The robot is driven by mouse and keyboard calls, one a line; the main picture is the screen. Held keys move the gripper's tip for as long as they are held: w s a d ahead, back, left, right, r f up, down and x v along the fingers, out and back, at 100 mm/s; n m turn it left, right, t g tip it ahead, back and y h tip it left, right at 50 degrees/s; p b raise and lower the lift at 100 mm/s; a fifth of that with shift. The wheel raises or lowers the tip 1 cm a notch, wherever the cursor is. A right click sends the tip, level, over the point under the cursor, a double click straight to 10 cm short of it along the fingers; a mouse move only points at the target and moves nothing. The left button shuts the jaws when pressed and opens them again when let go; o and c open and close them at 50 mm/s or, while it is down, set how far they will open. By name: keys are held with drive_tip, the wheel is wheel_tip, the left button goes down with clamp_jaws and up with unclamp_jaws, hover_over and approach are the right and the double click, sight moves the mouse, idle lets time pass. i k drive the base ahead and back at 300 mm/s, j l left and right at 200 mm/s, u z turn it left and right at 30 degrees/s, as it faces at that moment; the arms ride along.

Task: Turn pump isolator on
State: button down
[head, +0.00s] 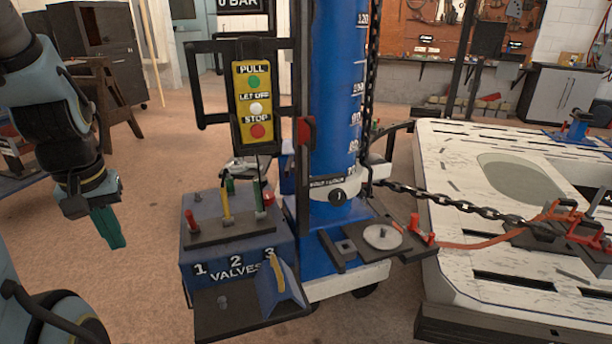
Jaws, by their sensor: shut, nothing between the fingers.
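A small black rotary knob (337,197) sits low on the front of the blue column, just under a dark label strip (327,182). The label's lettering is too small to read surely, but this is the likely pump isolator. A short light mark shows on the knob; its setting cannot be told. My gripper (110,228) hangs at the left with teal fingers pointing down. It is shut and empty, well left of the knob and apart from everything.
A valve box (233,258) marked 1 2 3 with several upright levers stands between my gripper and the knob. A yellow button pendant (254,104) hangs above it. A taut chain (455,207) runs right to a white slotted bench (515,142).

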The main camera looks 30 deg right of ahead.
sight(269, 196)
drive_tip(key=i+j+z, duration=0.4)
drive_tip(key=i+j, duration=0.4)
drive_tip(key=i, duration=0.35)
drive_tip(key=i+j+z, duration=0.45)
drive_tip(key=i+j, duration=0.6)
